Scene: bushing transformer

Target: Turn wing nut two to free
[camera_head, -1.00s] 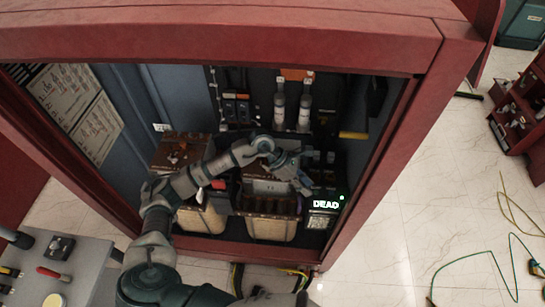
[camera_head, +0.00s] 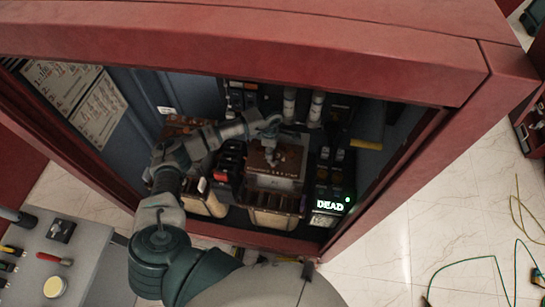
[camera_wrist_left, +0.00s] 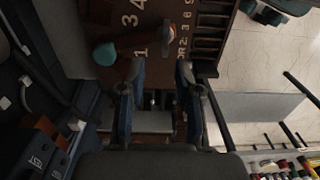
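A brown terminal block (camera_head: 275,163) with small fittings on top stands inside the red cabinet. My left gripper (camera_head: 268,152) is over it, pointing down. In the left wrist view the brown board (camera_wrist_left: 90,20) carries large white numerals, among them 1, 3 and 4. A pale upright fitting (camera_wrist_left: 168,35) stands on it beyond the fingertips, and a teal-capped piece (camera_wrist_left: 105,53) lies to the left. I cannot tell which fitting is wing nut two. The left fingers (camera_wrist_left: 160,75) are apart with nothing visibly between them. My right gripper is not in view.
The red cabinet frame (camera_head: 400,80) surrounds the work space. A box with a lit DEAD display (camera_head: 329,205) stands right of the block. A grey table (camera_head: 85,250) with tools is at lower left.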

